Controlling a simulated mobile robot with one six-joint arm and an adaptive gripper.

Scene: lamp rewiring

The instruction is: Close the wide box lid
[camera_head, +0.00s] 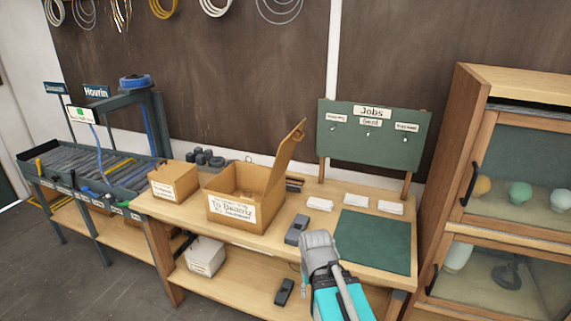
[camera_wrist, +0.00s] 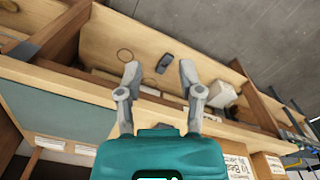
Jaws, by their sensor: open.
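The wide box (camera_head: 236,212) is a brown cardboard box with a handwritten white label, standing on the workbench. Its lid (camera_head: 289,152) is up, hinged at the box's right side and tilted slightly outward to the right. The box interior shows open from above. My gripper (camera_head: 318,240) is at the bench's front edge, to the right of the box and apart from it. In the wrist view my gripper (camera_wrist: 160,72) has its two fingers spread with nothing between them. Part of the wide box (camera_wrist: 237,163) shows at the lower right there.
A smaller cardboard box (camera_head: 174,182) stands left of the wide box. A dark device (camera_head: 297,229) and white packets (camera_head: 320,203) lie to its right, near a green mat (camera_head: 373,241). A green jobs board (camera_head: 374,137) stands behind. A glass-fronted cabinet (camera_head: 510,190) is at right.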

